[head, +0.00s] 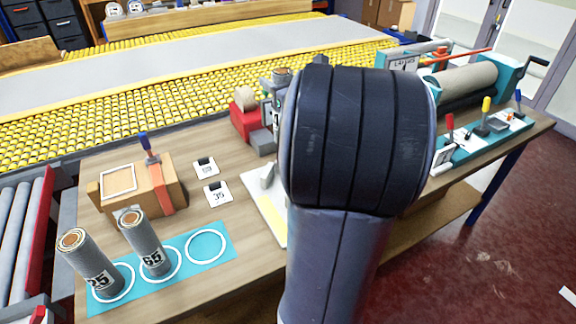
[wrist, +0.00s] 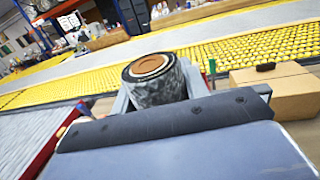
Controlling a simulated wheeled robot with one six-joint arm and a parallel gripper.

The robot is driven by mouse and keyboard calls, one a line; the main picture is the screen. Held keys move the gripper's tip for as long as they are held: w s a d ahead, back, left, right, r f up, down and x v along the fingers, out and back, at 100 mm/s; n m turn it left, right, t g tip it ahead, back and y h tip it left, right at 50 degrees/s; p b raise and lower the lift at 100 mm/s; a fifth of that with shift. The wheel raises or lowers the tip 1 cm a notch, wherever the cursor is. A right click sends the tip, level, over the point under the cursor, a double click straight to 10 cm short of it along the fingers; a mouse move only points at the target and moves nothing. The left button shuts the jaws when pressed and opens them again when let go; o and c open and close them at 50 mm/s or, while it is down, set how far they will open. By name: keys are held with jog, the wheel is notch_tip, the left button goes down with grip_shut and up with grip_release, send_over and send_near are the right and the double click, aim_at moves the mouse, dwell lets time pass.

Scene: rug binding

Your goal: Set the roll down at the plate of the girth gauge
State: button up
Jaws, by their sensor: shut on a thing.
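My gripper (wrist: 157,88) is shut on a dark grey roll (wrist: 154,92) with a brown core, seen upright between the fingers in the wrist view. In the head view my arm hides most of the gripper. A small brown-topped piece (head: 282,73) showing past the arm's left edge appears to be the held roll. A white plate (head: 258,184) with a grey block and a yellow strip lies on the bench, partly hidden by my arm; it looks like the girth gauge. I cannot tell the gap between roll and plate.
Two grey rolls (head: 90,265) (head: 145,243) stand on a teal mat (head: 219,238) whose right ring is empty. Behind are a cardboard box (head: 150,190), two label cards (head: 216,193) and a red dispenser (head: 243,118). A winding machine (head: 468,82) and a teal tool tray (head: 490,140) stand right.

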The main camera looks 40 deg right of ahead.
notch_tip(320, 180, down, 17)
jog(key=b, duration=0.2)
dwell(0.3)
jog(key=shift+f+b, duration=0.2)
jog(key=shift+b, duration=0.1)
jog(key=o, duration=1.2)
jog(key=shift+r, duration=0.1)
jog(key=shift+r+p, duration=0.2)
jog(key=shift+p, duration=0.1)
jog(key=s, duration=0.4)
jog(key=s+a, duration=0.1)
jog(key=s, duration=0.3)
jog(key=s+b, duration=0.1)
jog(key=s, duration=0.3)
jog(key=shift+a+f, duration=0.1)
jog(key=shift+a, duration=0.05)
